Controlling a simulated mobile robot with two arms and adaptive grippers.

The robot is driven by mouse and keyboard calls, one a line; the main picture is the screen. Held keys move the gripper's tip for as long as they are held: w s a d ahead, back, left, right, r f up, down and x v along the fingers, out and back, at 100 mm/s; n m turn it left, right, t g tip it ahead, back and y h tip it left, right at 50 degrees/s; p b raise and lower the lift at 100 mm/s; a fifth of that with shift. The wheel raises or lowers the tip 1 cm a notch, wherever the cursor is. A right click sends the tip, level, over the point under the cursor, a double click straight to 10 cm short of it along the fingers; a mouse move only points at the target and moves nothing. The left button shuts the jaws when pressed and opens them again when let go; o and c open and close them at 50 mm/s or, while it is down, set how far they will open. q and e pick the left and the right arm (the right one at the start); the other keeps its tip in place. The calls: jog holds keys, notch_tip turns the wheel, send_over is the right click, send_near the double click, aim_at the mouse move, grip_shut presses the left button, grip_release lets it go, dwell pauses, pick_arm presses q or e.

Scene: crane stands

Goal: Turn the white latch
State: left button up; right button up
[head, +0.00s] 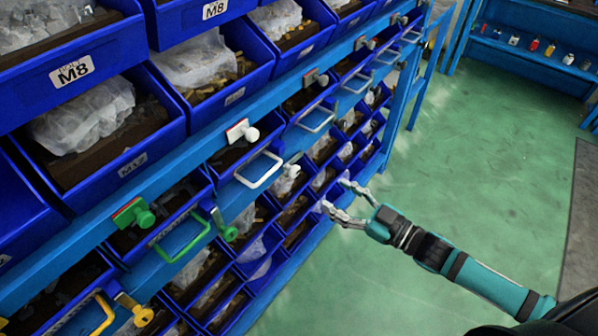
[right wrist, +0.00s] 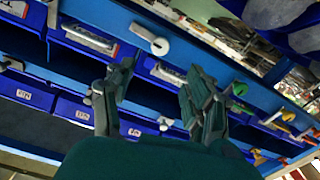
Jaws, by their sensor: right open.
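In the head view a white latch knob (head: 251,134) sits on a red-backed plate on the blue rail. A white loop handle (head: 259,170) is below it, with another white knob piece (head: 291,170) to its right. My right gripper (head: 335,195) is open and empty, to the right of and below these white parts, apart from them in the picture. In the right wrist view its two fingers (right wrist: 157,80) are spread. A white knob (right wrist: 160,46) on a pale plate shows beyond them, and a smaller white knob (right wrist: 165,123) shows between them. My left gripper is out of view.
Green (head: 135,213) and yellow (head: 133,308) latches sit along the rail to the left, with grey ones further right. Blue bins (head: 69,182) with bagged parts fill the rack. Green floor (head: 460,150) is clear at right.

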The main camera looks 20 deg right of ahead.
aim_at(297, 172)
jog(key=p+x, duration=0.1)
jog(key=x, duration=1)
jog(key=shift+w+a, duration=0.25)
jog(key=shift+w, duration=0.1)
